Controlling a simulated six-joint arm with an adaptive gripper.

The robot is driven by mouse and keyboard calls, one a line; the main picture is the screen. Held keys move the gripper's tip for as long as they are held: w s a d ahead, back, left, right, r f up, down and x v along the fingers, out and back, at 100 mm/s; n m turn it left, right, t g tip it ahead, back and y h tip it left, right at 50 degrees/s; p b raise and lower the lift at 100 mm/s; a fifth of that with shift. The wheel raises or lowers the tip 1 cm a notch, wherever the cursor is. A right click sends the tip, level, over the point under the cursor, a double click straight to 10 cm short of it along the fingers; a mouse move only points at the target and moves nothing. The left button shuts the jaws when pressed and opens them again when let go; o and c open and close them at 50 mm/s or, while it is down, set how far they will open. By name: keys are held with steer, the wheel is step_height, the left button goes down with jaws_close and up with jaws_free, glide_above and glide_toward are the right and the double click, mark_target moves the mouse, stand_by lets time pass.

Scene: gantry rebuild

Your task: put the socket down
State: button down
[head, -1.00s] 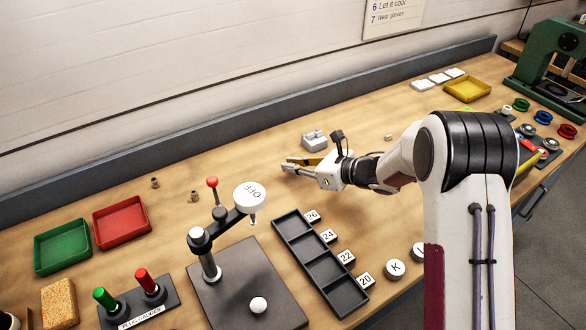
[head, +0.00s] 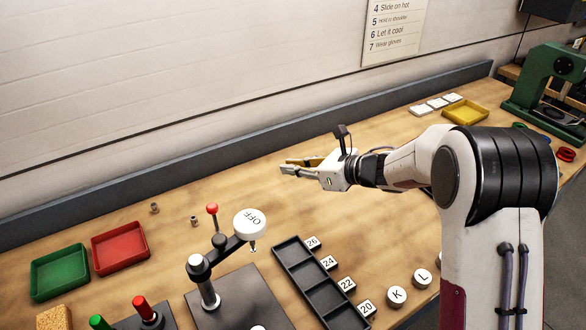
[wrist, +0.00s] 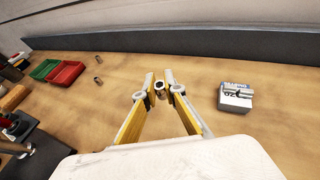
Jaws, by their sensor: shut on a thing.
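My gripper (wrist: 160,86) is shut on a small metal socket (wrist: 159,92), which sits between the fingertips in the wrist view. In the head view my gripper (head: 284,165) reaches left over the back part of the bench, and I cannot make out the socket there. The gripper looks held above the wood; the exact height is unclear. Two other small sockets stand on the bench to the left, one behind (head: 154,208) and one in front (head: 194,221).
A grey block with lettering (wrist: 235,98) sits right of the gripper in the wrist view. A red tray (head: 120,248), a green tray (head: 60,272), a press with an OFF knob (head: 250,222) and a dark numbered tray (head: 318,285) stand nearer. Bare wood lies around the gripper.

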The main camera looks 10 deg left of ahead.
stand_by(0.3)
steer(key=n+g, duration=0.1)
steer(key=g, duration=0.1)
glide_above(224, 213)
steer(key=shift+r, duration=0.15)
stand_by(0.4)
steer(key=shift+f, duration=3.15)
steer(key=shift+f, duration=1.85)
steer(key=shift+f, duration=0.15)
